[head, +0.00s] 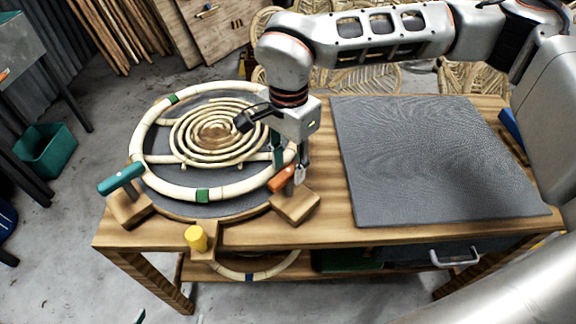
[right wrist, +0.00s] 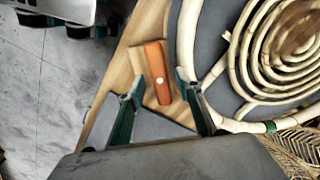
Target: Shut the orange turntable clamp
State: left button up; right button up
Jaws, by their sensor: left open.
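The orange clamp handle (head: 283,178) sits on a wooden block (head: 296,207) at the right front rim of the round turntable (head: 235,208). My right gripper (head: 290,160) reaches down over it from above. In the right wrist view the orange handle (right wrist: 157,72) shows between and just beyond the two spread teal fingers. The right gripper (right wrist: 160,88) is open; I see no grip on the handle, and contact cannot be told. Only a small teal tip of my left gripper (head: 139,317) shows at the bottom edge of the head view.
A rattan ring (head: 203,196) and coil (head: 215,135) lie on the turntable. A teal-handled clamp (head: 121,178) stands at its left and a yellow knob (head: 196,238) in front. A grey mat (head: 430,160) covers the table's right half and is bare.

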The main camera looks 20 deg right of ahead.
jog(key=shift+f, duration=0.45)
grip_shut()
